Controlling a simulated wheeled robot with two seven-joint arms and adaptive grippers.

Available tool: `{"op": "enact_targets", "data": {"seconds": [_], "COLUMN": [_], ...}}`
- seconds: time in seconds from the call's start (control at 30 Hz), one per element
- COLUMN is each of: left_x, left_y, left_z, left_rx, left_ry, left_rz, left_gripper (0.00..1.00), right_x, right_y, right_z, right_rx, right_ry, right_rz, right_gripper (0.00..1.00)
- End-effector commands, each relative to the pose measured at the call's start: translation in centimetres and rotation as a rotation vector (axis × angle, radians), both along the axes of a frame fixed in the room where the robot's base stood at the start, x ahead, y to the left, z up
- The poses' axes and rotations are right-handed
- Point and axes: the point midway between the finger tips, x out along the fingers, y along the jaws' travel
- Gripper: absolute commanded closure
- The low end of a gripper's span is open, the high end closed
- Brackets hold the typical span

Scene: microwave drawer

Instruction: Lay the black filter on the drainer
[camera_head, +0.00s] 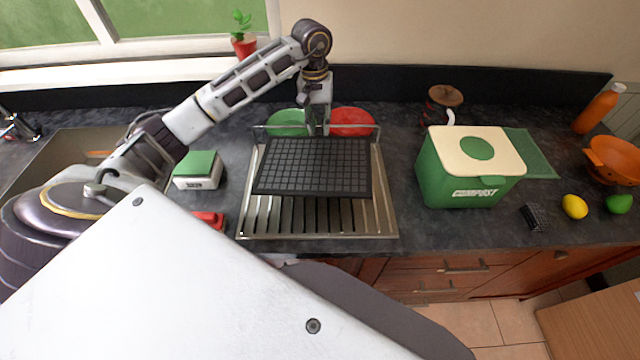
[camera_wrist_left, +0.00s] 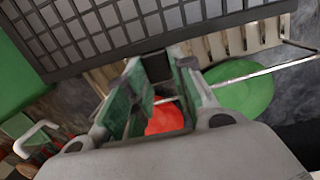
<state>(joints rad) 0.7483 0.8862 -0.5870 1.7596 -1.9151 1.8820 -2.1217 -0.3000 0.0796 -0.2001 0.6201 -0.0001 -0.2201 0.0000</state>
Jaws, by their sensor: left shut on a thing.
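The black filter (camera_head: 315,167) is a flat grid panel over the metal drainer (camera_head: 318,228), covering its rear and middle part. I cannot tell whether it touches the slats or hangs just above them. My left gripper (camera_head: 319,125) is at the filter's back edge, pointing down, and is shut on it. In the left wrist view, the gripper's fingers (camera_wrist_left: 158,85) meet the filter (camera_wrist_left: 105,25) at its edge, with drainer slats (camera_wrist_left: 235,40) beyond. My right gripper is not in view.
A green plate (camera_head: 288,122) and a red plate (camera_head: 352,121) stand behind the drainer's wire rail. A green-lidded box (camera_head: 197,170) and a red item (camera_head: 209,219) are left of it. A green compost bin (camera_head: 465,180) stands right. The sink (camera_head: 60,150) is far left.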

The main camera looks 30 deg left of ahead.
Motion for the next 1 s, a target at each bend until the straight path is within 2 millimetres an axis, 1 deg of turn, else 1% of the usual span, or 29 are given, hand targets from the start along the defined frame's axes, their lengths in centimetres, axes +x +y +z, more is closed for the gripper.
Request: {"op": "enact_targets", "data": {"seconds": [0.2, 0.43, 0.83, 1.0], "left_x": [-0.46, -0.51, -0.54, -0.55], "left_y": [0.33, 0.38, 0.42, 0.4], "left_z": [0.04, 0.1, 0.03, -0.54], "left_rx": [0.027, 0.068, 0.08, 0.08], "left_ry": [0.002, 0.007, 0.01, 0.012], "left_rz": [0.057, 0.106, 0.109, 0.109], "left_gripper": [1.0, 1.0, 1.0, 1.0], "right_x": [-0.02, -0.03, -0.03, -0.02], "right_y": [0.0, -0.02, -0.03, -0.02], "right_z": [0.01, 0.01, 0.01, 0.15], "right_rx": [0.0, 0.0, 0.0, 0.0], "right_ry": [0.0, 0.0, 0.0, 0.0], "right_rz": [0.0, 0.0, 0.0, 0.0], "right_gripper": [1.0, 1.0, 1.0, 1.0]}}
